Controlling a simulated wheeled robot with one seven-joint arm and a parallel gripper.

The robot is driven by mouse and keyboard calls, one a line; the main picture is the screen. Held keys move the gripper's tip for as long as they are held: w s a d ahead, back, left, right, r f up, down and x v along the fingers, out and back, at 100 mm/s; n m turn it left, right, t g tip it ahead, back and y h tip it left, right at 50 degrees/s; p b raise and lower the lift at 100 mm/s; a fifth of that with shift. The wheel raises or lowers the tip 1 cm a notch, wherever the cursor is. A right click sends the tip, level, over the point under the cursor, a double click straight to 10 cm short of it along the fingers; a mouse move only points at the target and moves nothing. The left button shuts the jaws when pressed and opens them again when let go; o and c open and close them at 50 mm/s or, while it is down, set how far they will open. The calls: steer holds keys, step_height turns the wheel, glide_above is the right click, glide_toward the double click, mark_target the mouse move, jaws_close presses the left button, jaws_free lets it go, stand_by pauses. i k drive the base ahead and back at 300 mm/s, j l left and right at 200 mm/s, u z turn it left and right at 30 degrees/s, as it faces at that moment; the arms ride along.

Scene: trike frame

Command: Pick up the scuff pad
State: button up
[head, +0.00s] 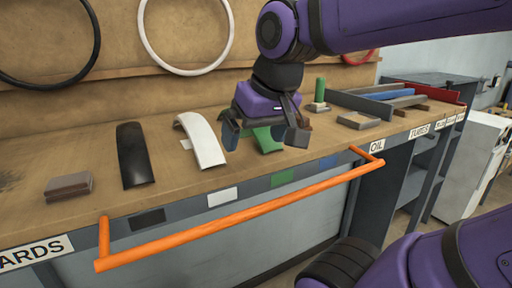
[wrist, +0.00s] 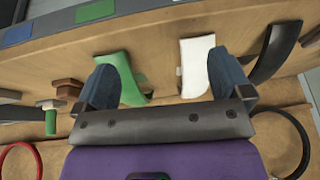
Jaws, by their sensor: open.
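A flat, two-layer grey-brown block (head: 68,186) lies at the left end of the wooden bench, near its front edge; it looks like the scuff pad. A second small grey block (head: 358,120) lies farther right, so I cannot be certain which is the pad. My gripper (head: 264,138) is open and empty, over the green fender (head: 266,141), well to the right of the left block. In the wrist view my gripper (wrist: 162,62) shows its two blue fingers wide apart, with the green fender (wrist: 120,72) and white fender (wrist: 195,68) beyond them.
A black fender (head: 135,155) and the white fender (head: 202,140) lie between the left block and my gripper. An orange rail (head: 245,217) runs along the bench front. A green cylinder (head: 320,90) stands upright behind. Rims hang on the back board.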

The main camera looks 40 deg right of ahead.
mark_target(299, 123)
steer(key=z, duration=1.05)
